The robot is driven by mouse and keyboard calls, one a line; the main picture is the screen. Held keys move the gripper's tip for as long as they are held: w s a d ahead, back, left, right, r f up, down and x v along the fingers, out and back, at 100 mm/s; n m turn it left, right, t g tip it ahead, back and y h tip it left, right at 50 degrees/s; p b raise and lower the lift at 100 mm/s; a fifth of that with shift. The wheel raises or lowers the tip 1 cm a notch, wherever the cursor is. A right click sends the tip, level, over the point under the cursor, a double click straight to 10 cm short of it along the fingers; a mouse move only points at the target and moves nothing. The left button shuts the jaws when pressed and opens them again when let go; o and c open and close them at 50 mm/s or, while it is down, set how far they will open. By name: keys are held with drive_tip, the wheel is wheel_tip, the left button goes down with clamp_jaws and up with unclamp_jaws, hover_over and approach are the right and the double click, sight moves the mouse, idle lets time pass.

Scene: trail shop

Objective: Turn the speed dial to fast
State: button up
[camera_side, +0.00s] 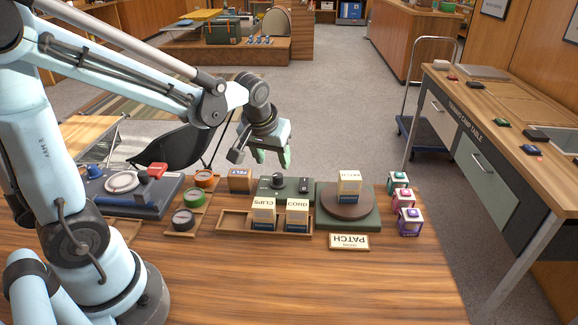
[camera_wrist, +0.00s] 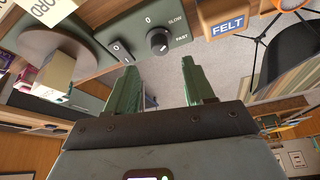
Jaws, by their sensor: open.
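The speed dial (camera_wrist: 158,41) is a round black knob on a green control box (camera_side: 290,197). The words SLOW and FAST and a 0 are printed beside it in the wrist view. A pale mark shows on the knob, but I cannot tell surely which label it points to. A dark rocker switch (camera_wrist: 122,52) sits beside the dial. In the side view the dial (camera_side: 277,181) stands at the box's left. My gripper (camera_side: 261,158) is open and empty, above and behind the dial. In the wrist view its green fingers (camera_wrist: 159,66) point toward the dial, apart from it.
A turntable (camera_side: 347,210) carrying a box (camera_side: 349,183) stands right of the dial. A wooden tray (camera_side: 233,224) with CLIPS and CORD boxes lies in front. A FELT block (camera_side: 240,180) is close on the left. The front of the table is clear.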

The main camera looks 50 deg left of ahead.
sight(277, 175)
drive_tip(key=shift+x, duration=3.4)
clamp_jaws()
drive_tip(key=shift+m, duration=0.4)
drive_tip(key=m, duration=0.1)
drive_tip(key=m+h, duration=0.1)
drive_tip(key=m, duration=0.1)
drive_tip(key=m+h, duration=0.1)
drive_tip(key=m, duration=0.1)
drive_tip(key=shift+a+t, duration=0.25)
drive_tip(key=shift+t, duration=0.15)
drive_tip(key=m+h, duration=0.1)
drive_tip(key=m, duration=0.2)
drive_tip(key=m+h, duration=0.1)
drive_tip(key=m, duration=0.2)
drive_tip(key=shift+a+g, duration=0.1)
drive_tip(key=shift+g, duration=0.2)
